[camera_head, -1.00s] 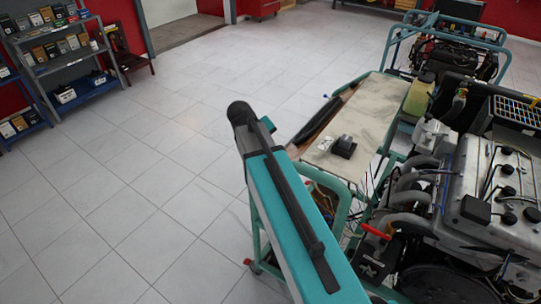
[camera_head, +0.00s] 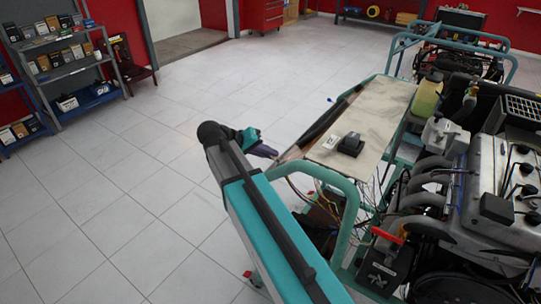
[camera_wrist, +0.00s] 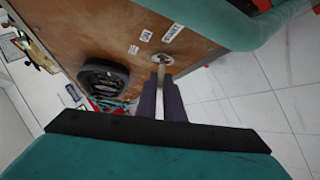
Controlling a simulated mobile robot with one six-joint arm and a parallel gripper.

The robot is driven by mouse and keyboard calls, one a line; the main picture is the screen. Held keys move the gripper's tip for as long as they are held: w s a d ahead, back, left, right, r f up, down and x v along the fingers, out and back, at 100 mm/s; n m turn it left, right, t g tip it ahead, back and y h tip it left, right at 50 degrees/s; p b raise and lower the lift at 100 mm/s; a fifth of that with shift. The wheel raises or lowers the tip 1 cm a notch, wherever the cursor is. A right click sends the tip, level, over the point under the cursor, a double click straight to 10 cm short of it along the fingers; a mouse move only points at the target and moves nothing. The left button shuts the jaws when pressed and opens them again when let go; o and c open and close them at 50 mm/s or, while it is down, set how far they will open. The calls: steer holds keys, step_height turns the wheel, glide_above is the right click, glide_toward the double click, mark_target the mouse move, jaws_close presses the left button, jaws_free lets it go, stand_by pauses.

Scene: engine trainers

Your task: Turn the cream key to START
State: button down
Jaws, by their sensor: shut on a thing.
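In the wrist view, the cream key (camera_wrist: 161,72) sits at the round key switch (camera_wrist: 162,58) on the brown wooden panel (camera_wrist: 95,35). My gripper (camera_wrist: 164,90) is shut on the key, its dark purple fingers on either side of it. Small white labels are stuck around the switch, among them an ON label (camera_wrist: 146,36) and a START label (camera_wrist: 173,33). The fingers partly hide the key, and I cannot tell its exact angle. In the head view my gripper (camera_head: 266,151) is at the left end of the engine stand; the key is hidden there.
A round black gauge (camera_wrist: 103,82) is on the panel beside my fingers. A teal frame tube (camera_wrist: 215,20) runs close by the panel. The engine (camera_head: 490,165) and a pale stand top (camera_head: 370,120) lie to the right. The tiled floor on the left is clear.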

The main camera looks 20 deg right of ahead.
stand_by(0.3)
steer(key=c, duration=1.9)
jaws_free()
steer(key=shift+o, duration=0.2)
steer(key=p+v, duration=0.5)
steer(key=v, duration=0.8)
steer(key=shift+a+r, duration=0.2)
steer(key=shift+a, duration=0.15)
